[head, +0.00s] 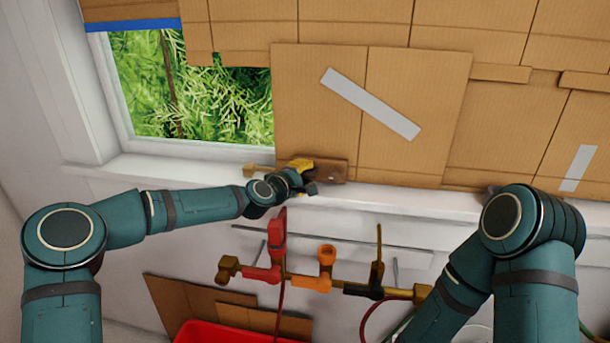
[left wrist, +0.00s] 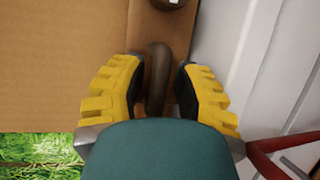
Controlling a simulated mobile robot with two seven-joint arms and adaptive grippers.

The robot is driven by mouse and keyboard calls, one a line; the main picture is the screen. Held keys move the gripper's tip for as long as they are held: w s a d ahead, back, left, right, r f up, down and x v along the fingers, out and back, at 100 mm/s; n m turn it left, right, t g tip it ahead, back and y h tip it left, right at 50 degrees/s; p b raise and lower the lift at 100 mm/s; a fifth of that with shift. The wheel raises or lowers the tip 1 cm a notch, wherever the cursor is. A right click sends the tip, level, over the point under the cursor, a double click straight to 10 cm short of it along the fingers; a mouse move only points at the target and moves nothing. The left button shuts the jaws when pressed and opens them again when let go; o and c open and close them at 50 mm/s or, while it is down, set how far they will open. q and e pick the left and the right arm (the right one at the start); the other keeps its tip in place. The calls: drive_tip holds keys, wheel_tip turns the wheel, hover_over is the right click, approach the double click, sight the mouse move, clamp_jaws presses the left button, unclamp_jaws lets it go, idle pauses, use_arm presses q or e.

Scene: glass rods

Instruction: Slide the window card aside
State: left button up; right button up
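The window card (head: 320,110) is a tall brown cardboard panel with a slanted grey tape strip, upright just right of the bare window pane (head: 235,105). A wooden strip with a dark handle (left wrist: 156,75) is at its lower edge. My left gripper (head: 308,175) is at this lower edge, by the sill. In the left wrist view its yellow-and-black fingers (left wrist: 158,88) stand on either side of the handle. The gaps are very narrow, and I cannot tell whether both pads touch. My right arm shows, but its gripper is outside the view.
Other cardboard panels (head: 520,120) cover the wall to the right and above. The white sill (head: 400,198) runs under the card. Below it are brass pipework with red and orange valve handles (head: 326,258), a red bin (head: 215,334) and leaning cardboard pieces (head: 175,300).

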use_arm(q)
clamp_jaws()
drive_tip(key=s+d, duration=0.1)
drive_tip(key=d, duration=0.3)
drive_tip(key=s+d, duration=0.1)
drive_tip(key=d, duration=0.4)
drive_tip(key=s+d+b, duration=0.1)
drive_tip(key=d, duration=0.3)
drive_tip(key=shift+d+r, duration=0.1)
drive_tip(key=shift+d, duration=0.25)
drive_tip(key=s+d, duration=0.1)
drive_tip(key=d, duration=0.4)
drive_tip(key=s+d+p, duration=0.1)
drive_tip(key=d, duration=0.4)
drive_tip(key=s+d, duration=0.1)
drive_tip(key=d, duration=0.4)
drive_tip(key=shift+d, duration=0.3)
unclamp_jaws()
drive_tip(key=shift+d, duration=0.25)
